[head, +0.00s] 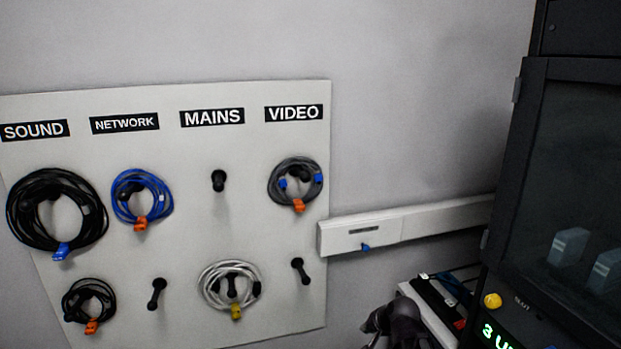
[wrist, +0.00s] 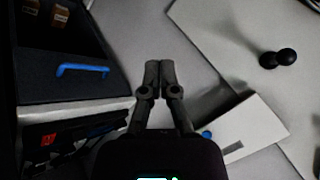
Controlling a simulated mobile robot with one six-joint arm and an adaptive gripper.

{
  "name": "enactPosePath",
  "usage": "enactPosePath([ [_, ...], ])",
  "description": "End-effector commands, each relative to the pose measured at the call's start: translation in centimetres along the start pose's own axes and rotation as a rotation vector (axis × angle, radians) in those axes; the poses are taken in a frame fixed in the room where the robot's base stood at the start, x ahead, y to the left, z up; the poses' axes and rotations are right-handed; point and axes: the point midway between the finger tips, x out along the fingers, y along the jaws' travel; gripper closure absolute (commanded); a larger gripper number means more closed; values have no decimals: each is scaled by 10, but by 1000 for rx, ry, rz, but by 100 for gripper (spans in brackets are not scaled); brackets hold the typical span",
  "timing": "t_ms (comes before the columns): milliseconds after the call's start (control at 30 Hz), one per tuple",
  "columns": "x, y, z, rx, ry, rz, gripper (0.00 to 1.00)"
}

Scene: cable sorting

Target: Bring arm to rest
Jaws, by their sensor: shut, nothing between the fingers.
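My gripper (wrist: 159,68) is in the wrist view with its two fingers together, shut and empty. The fingers touch nothing. In the head view a dark part of my arm (head: 398,326) shows at the bottom edge, right of the pegboard (head: 240,153) and near the cabinet; most of the arm is out of frame. In the wrist view the pegboard shows at the upper right with one black peg (wrist: 278,58).
Coiled cables hang under SOUND, NETWORK, MAINS and VIDEO; some pegs are bare. White trunking (head: 410,225) runs right along the wall. A dark cabinet (head: 560,190) stands at right. A blue handle (wrist: 83,69) and a shelf of items are close left of my gripper.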

Motion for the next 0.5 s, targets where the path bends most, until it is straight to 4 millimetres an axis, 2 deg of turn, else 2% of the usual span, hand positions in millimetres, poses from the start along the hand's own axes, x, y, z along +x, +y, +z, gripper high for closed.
enactPosePath([
  [33,-4,5,15,-68,-52,54,100],
  [200,-16,31,55,-279,-233,238,100],
  [333,-30,46,76,-392,-350,347,100],
  [500,-42,59,90,-464,-440,426,100],
])
